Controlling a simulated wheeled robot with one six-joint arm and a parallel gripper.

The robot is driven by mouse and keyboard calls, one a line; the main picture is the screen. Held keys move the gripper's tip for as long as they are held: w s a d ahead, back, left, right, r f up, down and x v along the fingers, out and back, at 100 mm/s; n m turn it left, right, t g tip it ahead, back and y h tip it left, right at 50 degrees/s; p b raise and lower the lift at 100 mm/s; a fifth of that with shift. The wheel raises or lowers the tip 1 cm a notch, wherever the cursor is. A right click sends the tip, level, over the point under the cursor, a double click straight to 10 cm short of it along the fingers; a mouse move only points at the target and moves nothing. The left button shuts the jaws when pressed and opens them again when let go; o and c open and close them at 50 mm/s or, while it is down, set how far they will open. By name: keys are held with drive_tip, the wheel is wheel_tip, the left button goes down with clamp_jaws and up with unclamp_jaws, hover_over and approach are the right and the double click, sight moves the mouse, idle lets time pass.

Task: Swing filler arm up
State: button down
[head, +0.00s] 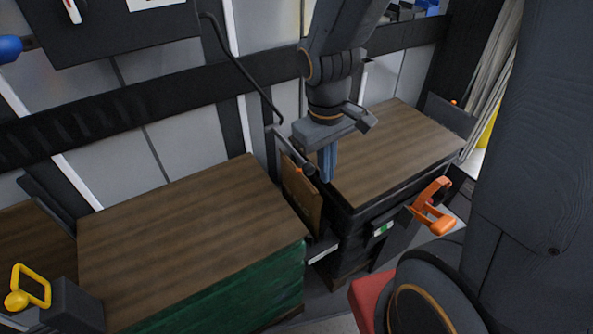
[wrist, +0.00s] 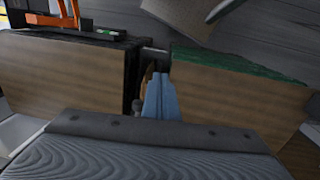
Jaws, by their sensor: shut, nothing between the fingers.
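A narrow brown panel (head: 301,193) hangs on edge in the gap between two wood-topped units; I take it to be the filler arm. A dark bar with a rounded end (head: 309,168) and a small orange mark is at its upper edge. My gripper (head: 328,172) points down just right of that bar, its blue fingers together and empty. In the wrist view the fingers (wrist: 160,98) are over the gap, close to a small grey post (wrist: 138,104). Whether they touch the bar or panel, I cannot tell.
A green-sided unit with a wood top (head: 185,235) is on the left, a black-sided one (head: 395,150) on the right. An orange handle (head: 433,207) juts from the right unit's front. A yellow handle (head: 30,287) is at lower left. Both tops are clear.

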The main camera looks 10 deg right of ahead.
drive_tip(key=w+a+f+n+t+h+b, duration=0.25)
drive_tip(key=w+a+f+n+h, duration=0.75)
drive_tip(key=n, duration=0.8)
drive_tip(key=w+d+f, duration=0.1)
drive_tip(key=f, duration=0.2)
drive_tip(key=w+d+f+y+p, duration=0.1)
drive_tip(key=d+f, duration=0.1)
drive_tip(key=f, duration=0.1)
drive_tip(key=w+d+f+y, duration=0.1)
drive_tip(key=d+f, duration=0.1)
drive_tip(key=f, duration=0.1)
drive_tip(key=shift+w+d+f, duration=0.2)
drive_tip(key=shift+d+f, duration=0.05)
drive_tip(key=shift+w+d+r+p, duration=0.1)
drive_tip(key=shift+d+r+p, duration=0.15)
drive_tip(key=shift+r+p, duration=0.25)
drive_tip(key=shift+w+d+r+p, duration=0.1)
drive_tip(key=shift+d+r+p, duration=0.2)
drive_tip(key=shift+r, duration=0.3)
drive_tip(key=shift+w+d+r+p, duration=0.2)
drive_tip(key=shift+d+r+p, duration=0.15)
drive_tip(key=shift+r, duration=0.25)
